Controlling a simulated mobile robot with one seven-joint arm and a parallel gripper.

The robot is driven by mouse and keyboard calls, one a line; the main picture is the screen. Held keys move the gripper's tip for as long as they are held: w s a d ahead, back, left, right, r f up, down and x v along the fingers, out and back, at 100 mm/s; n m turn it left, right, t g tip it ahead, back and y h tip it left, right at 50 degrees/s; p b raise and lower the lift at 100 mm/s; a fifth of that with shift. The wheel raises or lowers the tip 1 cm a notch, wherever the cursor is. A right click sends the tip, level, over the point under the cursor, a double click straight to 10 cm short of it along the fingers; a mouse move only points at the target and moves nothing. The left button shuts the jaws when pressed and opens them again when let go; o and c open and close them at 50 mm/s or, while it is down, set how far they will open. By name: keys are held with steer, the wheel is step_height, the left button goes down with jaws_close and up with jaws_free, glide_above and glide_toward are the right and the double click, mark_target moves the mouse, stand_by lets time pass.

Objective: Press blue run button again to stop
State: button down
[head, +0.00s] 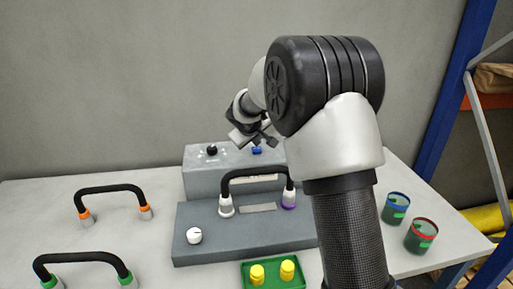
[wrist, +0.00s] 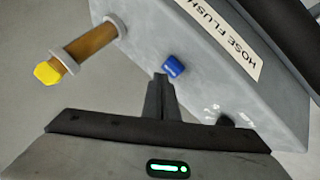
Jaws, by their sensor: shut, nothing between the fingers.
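The blue run button (head: 256,150) sits on top of the grey console box (head: 199,183), towards its right end. It also shows in the wrist view (wrist: 173,67), just beyond my fingertips. My gripper (head: 266,139) is shut and empty, with its fingers pointing down close above the button. In the wrist view my shut fingertips (wrist: 161,76) appear right beside the button's edge. I cannot tell whether they touch it. A "HOSE FLUSH" label (wrist: 225,38) is on the console's face.
A black knob (head: 211,150) stands on the console's left. A black hose (head: 254,172) arches in front of it, with white and purple ends. An amber port with a yellow tip (wrist: 82,50) sticks out of the console. A green tray (head: 246,284) and two cups (head: 420,236) stand nearby.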

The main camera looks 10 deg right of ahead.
mark_target(257, 151)
steer(key=shift+r, duration=0.3)
step_height(257, 151, up, 5)
steer(key=p, duration=0.3)
steer(key=shift+f, duration=0.2)
steer(key=shift+r, duration=0.1)
stand_by(0.4)
steer(key=s+d+r+m+g+p, duration=0.1)
steer(key=s+d+r+m+p, duration=0.1)
steer(key=s+r, duration=0.6)
steer(key=s+d+r+m+g+p, duration=0.15)
steer(key=s+r, duration=0.35)
steer(key=s, duration=0.6)
steer(key=s+a+m+y+p, duration=0.1)
steer(key=s, duration=1.2)
steer(key=s+a+m+y+p, duration=0.1)
steer(key=s+a+p, duration=0.1)
steer(key=s, duration=1)
steer(key=shift+s+f+g+y, duration=0.35)
steer(key=shift+f+y, duration=0.05)
